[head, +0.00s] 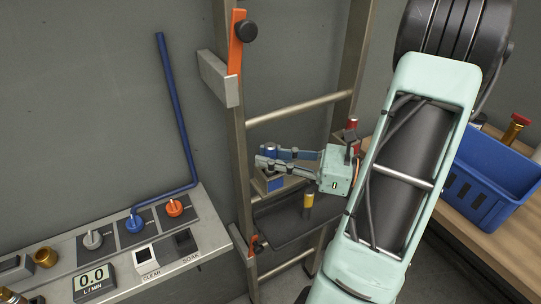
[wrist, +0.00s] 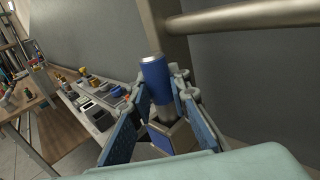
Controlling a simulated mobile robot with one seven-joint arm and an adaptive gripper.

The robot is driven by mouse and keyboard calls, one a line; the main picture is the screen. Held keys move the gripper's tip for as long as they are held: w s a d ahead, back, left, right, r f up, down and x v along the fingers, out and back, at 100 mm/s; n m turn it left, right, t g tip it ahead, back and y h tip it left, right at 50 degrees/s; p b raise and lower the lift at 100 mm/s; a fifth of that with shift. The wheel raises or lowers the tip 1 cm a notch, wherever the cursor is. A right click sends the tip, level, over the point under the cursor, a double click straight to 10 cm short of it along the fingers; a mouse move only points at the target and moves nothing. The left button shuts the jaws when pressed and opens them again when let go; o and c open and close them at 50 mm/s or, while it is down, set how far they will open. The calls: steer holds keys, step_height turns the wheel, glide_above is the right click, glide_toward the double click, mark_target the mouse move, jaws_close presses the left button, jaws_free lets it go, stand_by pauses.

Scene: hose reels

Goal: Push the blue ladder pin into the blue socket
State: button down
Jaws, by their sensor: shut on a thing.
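The blue ladder pin (head: 271,150) has a blue body with a pale cap and stands roughly upright between my gripper's fingertips. My gripper (head: 268,165) is shut on it, reaching in from the right at the ladder's left rail. In the wrist view, the pin (wrist: 156,80) shows a silver lower shaft between the blue finger pads. The blue socket (head: 275,184) is a small block with a blue face, just below the pin. It also shows in the wrist view (wrist: 180,138), under the shaft. Whether the shaft tip is inside the socket is hidden.
A yellow-topped pin (head: 308,200) stands by the dark tray (head: 285,225) below my gripper. A red-topped pin (head: 352,124) is behind my gripper's body. The metal ladder (head: 243,150) surrounds the work area. A control panel (head: 190,250) lies left; a blue crate (head: 485,190) sits right.

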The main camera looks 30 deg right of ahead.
steer(key=shift+f, duration=0.25)
steer(key=c, duration=1.7)
jaws_free()
steer(key=shift+c, duration=0.2)
steer(key=v, duration=1.2)
steer(key=shift+a, duration=0.1)
